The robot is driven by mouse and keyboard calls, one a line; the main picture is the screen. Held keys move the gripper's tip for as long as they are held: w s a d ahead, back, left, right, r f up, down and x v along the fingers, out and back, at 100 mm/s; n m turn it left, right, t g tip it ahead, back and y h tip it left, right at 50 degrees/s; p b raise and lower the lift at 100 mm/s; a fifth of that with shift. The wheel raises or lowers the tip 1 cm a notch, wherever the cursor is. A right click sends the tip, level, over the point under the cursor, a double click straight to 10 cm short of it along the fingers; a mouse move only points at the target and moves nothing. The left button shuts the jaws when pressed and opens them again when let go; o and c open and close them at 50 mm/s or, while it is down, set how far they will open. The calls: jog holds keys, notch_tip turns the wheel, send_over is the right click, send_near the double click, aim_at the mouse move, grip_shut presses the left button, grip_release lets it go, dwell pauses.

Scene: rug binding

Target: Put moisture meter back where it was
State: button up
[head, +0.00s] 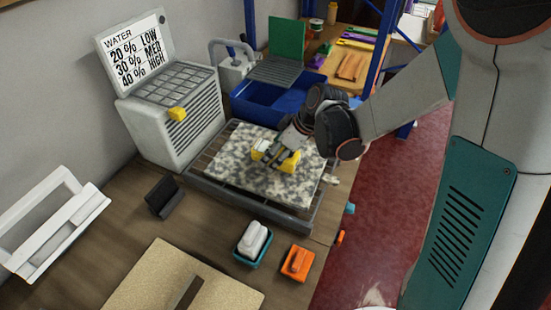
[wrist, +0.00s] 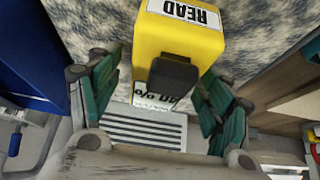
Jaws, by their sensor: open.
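The moisture meter is a yellow block with a white READ label and a dark part. In the wrist view the meter (wrist: 185,38) lies between the teal fingers of my gripper (wrist: 160,80). In the head view the meter (head: 290,162) lies on a mottled grey and white rug piece (head: 235,165), partly hidden by my gripper (head: 277,151). My gripper is open around the meter, with a gap visible on the right side; contact on the left is unclear.
The rug piece lies on a grey slatted tray (head: 262,217). A small dark stand (head: 163,197) stands left of the tray, looking empty. A grey vented unit (head: 170,120) and a blue basin (head: 250,108) stand behind. A teal tray (head: 252,245) and an orange item (head: 297,263) lie in front.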

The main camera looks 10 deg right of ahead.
jog(key=shift+f, duration=0.1)
jog(key=shift+c, duration=0.6)
jog(key=c, duration=1.3)
jog(key=shift+o, duration=0.2)
